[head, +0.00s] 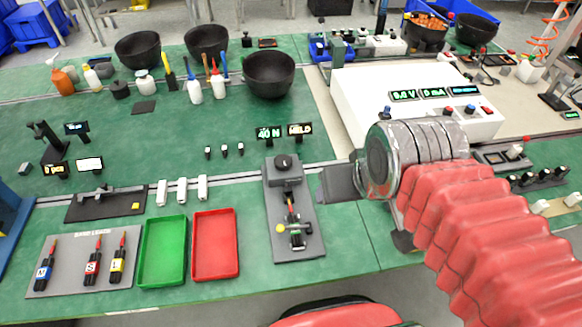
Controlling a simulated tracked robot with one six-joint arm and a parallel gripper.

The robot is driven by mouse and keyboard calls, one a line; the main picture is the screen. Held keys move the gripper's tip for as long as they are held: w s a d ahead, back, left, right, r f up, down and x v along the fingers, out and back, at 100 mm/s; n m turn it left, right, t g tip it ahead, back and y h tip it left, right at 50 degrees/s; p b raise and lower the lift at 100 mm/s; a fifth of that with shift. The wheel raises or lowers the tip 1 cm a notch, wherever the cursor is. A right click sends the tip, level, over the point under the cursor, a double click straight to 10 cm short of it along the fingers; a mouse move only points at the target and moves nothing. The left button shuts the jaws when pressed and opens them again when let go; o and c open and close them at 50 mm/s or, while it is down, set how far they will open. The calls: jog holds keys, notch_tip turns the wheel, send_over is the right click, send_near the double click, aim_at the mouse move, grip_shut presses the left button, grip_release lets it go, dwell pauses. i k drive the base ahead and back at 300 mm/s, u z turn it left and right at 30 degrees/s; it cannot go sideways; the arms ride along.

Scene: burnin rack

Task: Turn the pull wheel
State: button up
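A grey pull fixture (312,243) stands on the green mat in the middle of the bench. At its far end is a grey block (283,176) with a round black knob on top, which looks like the pull wheel (283,161). A small clamp with a yellow part (281,229) sits at its near end, with a cable or tool lying between. My gripper (324,184) is just right of the grey block, pointing left, apart from the wheel in the picture. Its fingers show as one grey shape, so their opening is hidden.
Two small displays behind the fixture read 40 N (268,133) and HELD (300,129). A red tray (236,245) and a green tray (163,278) lie to the left. A white instrument box (360,92) stands behind my arm.

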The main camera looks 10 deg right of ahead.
aim_at(283, 162)
jog(key=k, duration=1.55)
jog(key=u, duration=0.25)
jog(key=i, duration=0.65)
jog(key=u, duration=0.65)
jog(key=i, duration=1.15)
jog(key=u, duration=0.1)
